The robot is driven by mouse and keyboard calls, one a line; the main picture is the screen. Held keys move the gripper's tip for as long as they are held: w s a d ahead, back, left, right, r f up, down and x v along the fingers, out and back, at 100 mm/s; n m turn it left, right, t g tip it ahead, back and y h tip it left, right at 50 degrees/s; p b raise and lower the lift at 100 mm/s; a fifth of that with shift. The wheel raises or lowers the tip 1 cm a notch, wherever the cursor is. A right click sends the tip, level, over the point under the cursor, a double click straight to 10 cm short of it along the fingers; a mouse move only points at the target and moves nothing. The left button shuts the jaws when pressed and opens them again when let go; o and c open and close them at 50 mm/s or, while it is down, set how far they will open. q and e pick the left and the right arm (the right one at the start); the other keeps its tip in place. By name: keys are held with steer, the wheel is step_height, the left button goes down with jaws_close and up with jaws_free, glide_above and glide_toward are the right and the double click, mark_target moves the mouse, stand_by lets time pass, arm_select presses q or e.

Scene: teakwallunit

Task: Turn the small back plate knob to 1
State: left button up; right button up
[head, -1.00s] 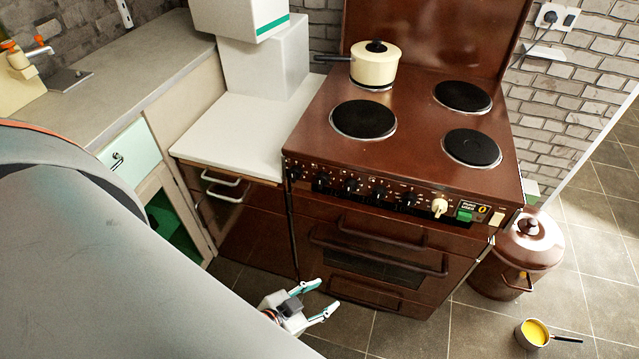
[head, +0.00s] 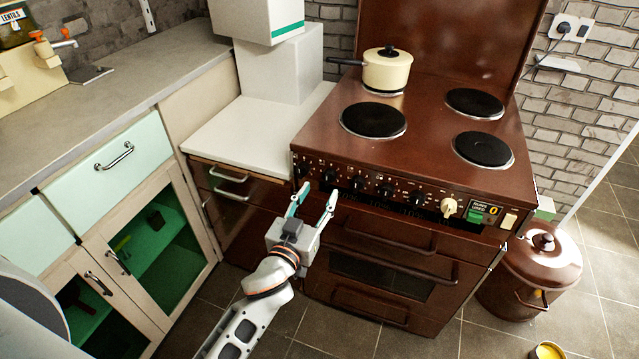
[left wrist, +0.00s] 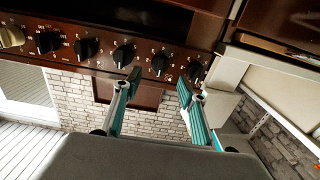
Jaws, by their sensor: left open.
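A row of several black knobs runs along the brown cooker's front panel (head: 400,193), with a cream knob (head: 448,207) at its right end. The knob markings are too small to read, so I cannot tell which knob is the small back plate's. My left gripper (head: 313,201) is open and empty, its fingers pointing up at the left end of the row. In the left wrist view, where the panel appears upside down, a black knob (left wrist: 160,64) shows just beyond the gap between the fingertips (left wrist: 158,86). The fingers seem apart from it. My right gripper is out of view.
A cream lidded pan (head: 388,72) stands on the back left plate; the back right plate (head: 475,103) is bare. Oven door handles (head: 390,238) jut out below the knobs. A white-topped cabinet (head: 255,125) adjoins on the left. A brown bin (head: 540,265) stands right.

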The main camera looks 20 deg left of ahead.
mark_target(327, 180)
arm_select(q)
steer(key=w, duration=0.6)
steer(key=shift+d, duration=0.1)
steer(key=c, duration=1.1)
